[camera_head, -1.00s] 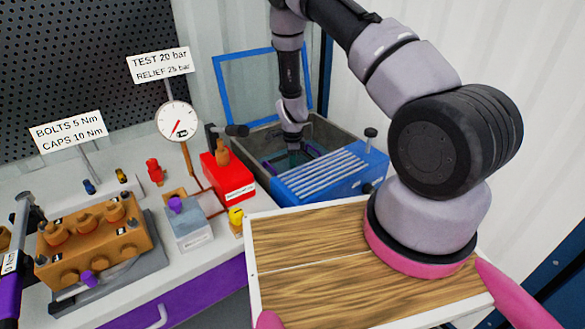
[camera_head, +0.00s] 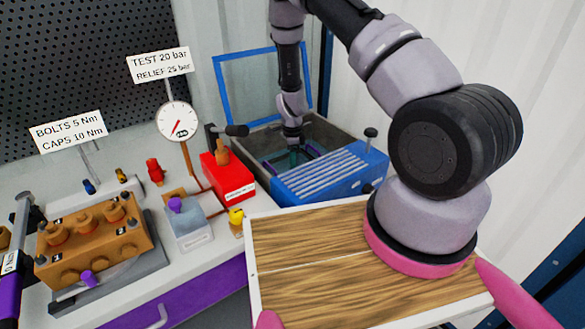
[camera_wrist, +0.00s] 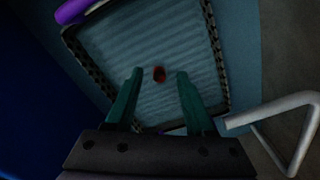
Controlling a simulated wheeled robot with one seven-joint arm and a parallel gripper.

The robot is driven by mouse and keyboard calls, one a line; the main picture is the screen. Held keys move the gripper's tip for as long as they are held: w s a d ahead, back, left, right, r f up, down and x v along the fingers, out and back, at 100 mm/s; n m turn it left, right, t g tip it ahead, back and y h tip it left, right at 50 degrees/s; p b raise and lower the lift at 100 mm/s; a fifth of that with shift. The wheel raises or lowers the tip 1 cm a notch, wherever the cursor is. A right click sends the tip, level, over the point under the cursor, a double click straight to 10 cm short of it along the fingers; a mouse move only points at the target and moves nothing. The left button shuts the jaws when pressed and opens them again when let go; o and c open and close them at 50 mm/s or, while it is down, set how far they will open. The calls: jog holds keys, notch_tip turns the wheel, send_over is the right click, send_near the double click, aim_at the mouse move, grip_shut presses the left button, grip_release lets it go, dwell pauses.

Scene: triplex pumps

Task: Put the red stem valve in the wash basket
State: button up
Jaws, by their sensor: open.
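In the wrist view the wash basket (camera_wrist: 213,45) lies below my gripper, with a dark mesh rim and a ribbed blue-grey floor.
The grey tank (camera_head: 340,133) has a raised blue-framed lid (camera_head: 220,85) and a blue slatted panel (camera_head: 325,172) in front. A red box (camera_head: 232,178) stands left of it. A red fitting (camera_head: 154,171) and the brown pump block (camera_head: 92,240) are on the bench.

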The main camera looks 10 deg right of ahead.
jog(key=s+d+r+n+t+y, duration=0.1)
jog(key=s+r+n, duration=0.15)
jog(key=r, duration=1.15)
jog(key=s+r+n+t+y, duration=0.1)
jog(key=s+r+n, duration=0.15)
jog(key=r, duration=1.05)
jog(key=s+d+r+n+t+y, duration=0.1)
jog(key=s+r+n, duration=0.15)
jog(key=r, duration=1.15)
jog(key=s+d+r+n+t, duration=0.2)
jog(key=s+r+n, duration=0.2)
jog(key=s, duration=0.6)
jog(key=s+d+r+n+t+h, duration=0.1)
jog(key=s+r+n, duration=0.3)
jog(key=s+r, duration=0.4)
jog(key=shift+s+d+r+t, duration=0.25)
jog(key=shift+s+d+t, duration=0.35)
jog(key=shift+s, duration=0.25)
